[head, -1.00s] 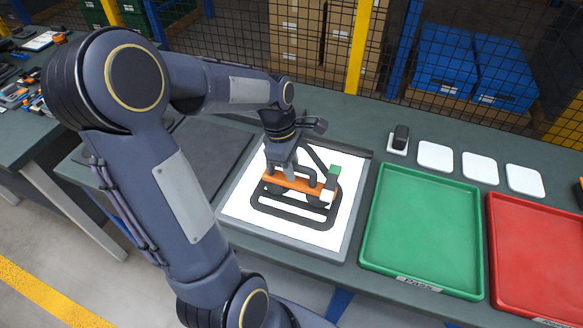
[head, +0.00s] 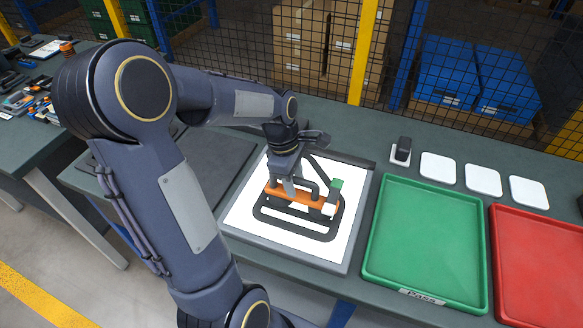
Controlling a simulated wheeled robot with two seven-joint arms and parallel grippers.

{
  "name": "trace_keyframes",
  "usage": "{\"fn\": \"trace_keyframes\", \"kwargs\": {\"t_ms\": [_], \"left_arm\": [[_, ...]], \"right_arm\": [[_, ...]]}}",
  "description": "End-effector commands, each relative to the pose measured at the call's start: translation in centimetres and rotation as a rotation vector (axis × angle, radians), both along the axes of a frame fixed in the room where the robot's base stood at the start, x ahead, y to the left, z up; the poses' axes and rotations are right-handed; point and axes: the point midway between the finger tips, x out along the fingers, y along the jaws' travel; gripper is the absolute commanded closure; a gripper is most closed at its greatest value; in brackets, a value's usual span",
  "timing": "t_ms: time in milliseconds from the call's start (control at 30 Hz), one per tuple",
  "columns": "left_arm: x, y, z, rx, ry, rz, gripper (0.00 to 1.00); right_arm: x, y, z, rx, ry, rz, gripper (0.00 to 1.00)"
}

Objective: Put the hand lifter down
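The hand lifter is an orange bar (head: 298,196) with a dark raised handle, and a green block and a white block at its right end. It is over a black rounded frame (head: 290,230) on a bright white panel (head: 342,190). My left gripper (head: 287,186) points down at the handle and appears shut on it; the wrist hides part of the grip. I cannot tell whether the lifter's underside touches the frame or panel. My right gripper is out of view.
A green tray (head: 425,240) and a red tray (head: 540,255) lie to the right. Several white pads (head: 438,168) and a small dark object on a white base (head: 402,150) are behind them. A dark mat (head: 210,160) lies left of the panel. Mesh fence stands behind.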

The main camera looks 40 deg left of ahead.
Motion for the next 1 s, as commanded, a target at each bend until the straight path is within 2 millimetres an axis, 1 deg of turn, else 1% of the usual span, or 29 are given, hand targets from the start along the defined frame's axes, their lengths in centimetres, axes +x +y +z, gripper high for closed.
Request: {"fn": "trace_keyframes", "kwargs": {"t_ms": [167,300,500,600,733,767,867,967,1000], "left_arm": [[-0.1,0.6,2.8,0.002,-0.007,0.001,0.61],[-0.2,1.2,5.9,0.001,-0.008,0.002,0.61],[-0.5,1.9,9.7,0.001,-0.005,0.001,0.61],[-0.6,2.1,10.8,0.001,-0.004,0.001,0.61],[-0.8,2.1,11.7,0.000,-0.014,-0.019,0.61],[-1.1,1.9,11.9,0.000,-0.024,-0.040,0.61],[-2.4,0.5,12.3,0.005,-0.098,-0.192,0.61],[-4.8,-1.9,12.4,0.026,-0.229,-0.456,0.61],[-5.9,-2.9,12.3,0.043,-0.292,-0.581,0.61]], "right_arm": [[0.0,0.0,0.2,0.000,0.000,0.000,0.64],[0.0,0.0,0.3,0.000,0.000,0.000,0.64],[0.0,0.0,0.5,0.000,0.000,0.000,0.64],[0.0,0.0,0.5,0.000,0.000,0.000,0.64],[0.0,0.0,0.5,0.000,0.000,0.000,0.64],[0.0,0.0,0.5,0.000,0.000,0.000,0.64],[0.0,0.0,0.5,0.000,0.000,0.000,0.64],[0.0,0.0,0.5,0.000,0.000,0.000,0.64],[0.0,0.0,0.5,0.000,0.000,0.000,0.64]]}}
